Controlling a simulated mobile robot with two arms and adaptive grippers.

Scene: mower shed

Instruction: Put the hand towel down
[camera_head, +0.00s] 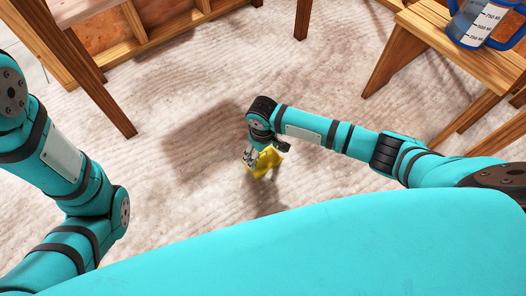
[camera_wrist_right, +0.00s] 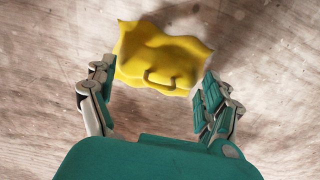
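The hand towel (camera_head: 266,163) is yellow and crumpled. In the head view it is at the end of my right gripper (camera_head: 266,154), over the pale floor. The right wrist view shows the hand towel (camera_wrist_right: 160,58) between the fingertips of my right gripper (camera_wrist_right: 158,72). The fingers are wide apart, with one at each side of the towel, and both seem to touch its edges. I cannot tell the towel's exact height above the floor. My left arm comes in at the left of the head view; its gripper is out of view.
The pale, streaked floor (camera_head: 180,165) around the towel is clear. A wooden bench (camera_head: 440,55) stands at the upper right with a clear measuring jug (camera_head: 478,22) with blue parts on it. A wooden frame (camera_head: 150,40) with legs stands at the upper left.

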